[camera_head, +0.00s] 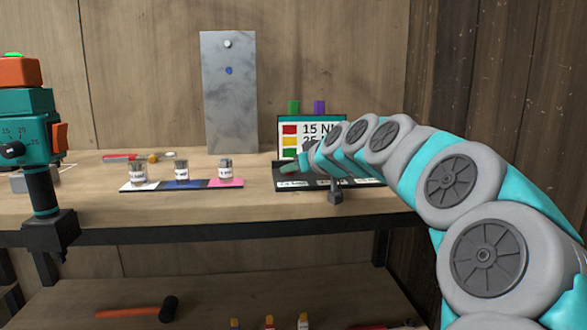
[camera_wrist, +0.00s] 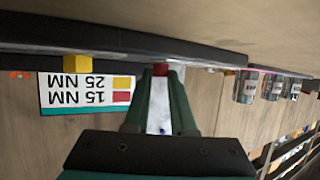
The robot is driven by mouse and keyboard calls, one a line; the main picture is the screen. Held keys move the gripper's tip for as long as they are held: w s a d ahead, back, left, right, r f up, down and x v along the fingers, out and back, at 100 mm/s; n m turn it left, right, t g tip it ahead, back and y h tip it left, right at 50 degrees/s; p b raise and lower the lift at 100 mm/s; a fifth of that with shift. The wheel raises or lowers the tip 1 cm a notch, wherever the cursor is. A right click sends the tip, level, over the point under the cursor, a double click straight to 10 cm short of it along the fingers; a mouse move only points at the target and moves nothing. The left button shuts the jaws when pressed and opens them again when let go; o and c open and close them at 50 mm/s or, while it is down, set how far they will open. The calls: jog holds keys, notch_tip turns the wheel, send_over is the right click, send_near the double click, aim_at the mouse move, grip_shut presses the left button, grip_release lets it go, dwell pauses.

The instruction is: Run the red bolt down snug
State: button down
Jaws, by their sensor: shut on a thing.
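My gripper (camera_wrist: 160,76) is shut on a small red piece (camera_wrist: 161,69) at its fingertips, by the edge of a black tray. I cannot tell whether the piece is a bolt or whether it stands free of the tray. In the head view my gripper (camera_head: 289,169) is low in front of the torque card (camera_head: 328,127), partly hidden by my arm. A grey upright plate (camera_head: 228,110) stands at the back with a pale bolt head (camera_head: 227,43) above a blue one (camera_head: 229,71). No red bolt shows on the plate. A teal torque driver (camera_head: 27,124) stands at the left.
Several small jars (camera_head: 181,171) stand on a coloured strip left of my gripper. A yellow block (camera_wrist: 77,64) is beside the red piece. Green (camera_head: 293,106) and purple (camera_head: 319,107) blocks show above the card. A hammer (camera_head: 140,310) lies on the lower shelf.

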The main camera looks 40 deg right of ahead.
jog(key=shift+h, duration=0.3)
jog(key=shift+a+m+g+h, duration=0.2)
jog(key=shift+m+g+h, duration=0.1)
jog(key=shift+m+h, duration=0.6)
jog(key=shift+w+a+r+m+g+h+p, duration=0.1)
jog(key=shift+m+g+h+p, duration=0.1)
jog(key=shift+m+h+p, duration=0.35)
jog(key=shift+w+a+m+g+h+p, duration=0.1)
jog(key=shift+m+g+h+p, duration=0.2)
jog(key=shift+m+h, duration=0.35)
jog(key=c, duration=0.7)
grip_release()
jog(key=shift+c, duration=0.2)
jog(key=shift+s, duration=0.15)
